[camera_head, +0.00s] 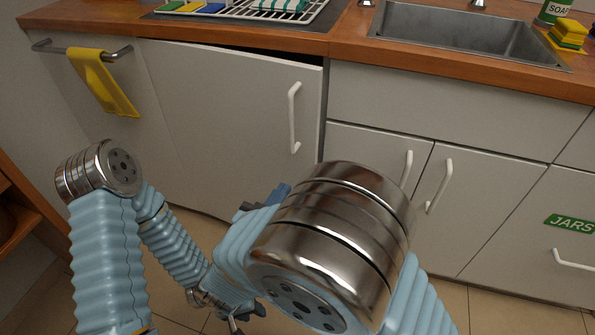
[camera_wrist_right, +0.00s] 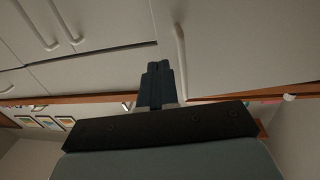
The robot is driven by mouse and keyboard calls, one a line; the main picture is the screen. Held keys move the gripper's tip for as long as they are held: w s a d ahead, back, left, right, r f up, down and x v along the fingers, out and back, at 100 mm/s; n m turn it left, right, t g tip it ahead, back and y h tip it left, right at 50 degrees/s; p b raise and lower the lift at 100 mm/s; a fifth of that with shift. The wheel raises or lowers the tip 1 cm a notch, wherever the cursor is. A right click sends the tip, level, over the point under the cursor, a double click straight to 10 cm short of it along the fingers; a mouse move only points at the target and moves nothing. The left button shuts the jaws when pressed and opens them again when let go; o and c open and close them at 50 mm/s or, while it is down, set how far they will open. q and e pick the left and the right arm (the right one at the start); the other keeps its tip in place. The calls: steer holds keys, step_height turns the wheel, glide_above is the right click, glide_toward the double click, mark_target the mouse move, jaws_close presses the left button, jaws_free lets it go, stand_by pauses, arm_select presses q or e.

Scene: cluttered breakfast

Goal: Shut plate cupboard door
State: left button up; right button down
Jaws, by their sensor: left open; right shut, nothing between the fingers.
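The plate cupboard door (camera_head: 225,115) is the wide pale door left of centre in the head view. It stands slightly ajar, with a dark gap along its top under the counter. Its white bar handle (camera_head: 293,118) is near its right edge. In the right wrist view, the door (camera_wrist_right: 235,45) and handle (camera_wrist_right: 181,62) appear upside down. My right gripper (camera_wrist_right: 160,72) is shut and empty, its fingertips beside the handle in that view; contact is unclear. It is partly hidden behind my right arm in the head view (camera_head: 281,193). My left gripper (camera_head: 241,319) is open, low near the floor.
A yellow towel (camera_head: 104,84) hangs on a rail at the left. Drawers and doors with white handles (camera_head: 438,187) lie to the right, below the sink (camera_head: 470,35). A dish rack (camera_head: 250,10) stands on the wooden counter. Tiled floor shows below.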

mark_target(312, 146)
steer(key=x, duration=1.3)
steer(key=shift+w+d+p, duration=0.1)
steer(key=shift+w+p, duration=0.2)
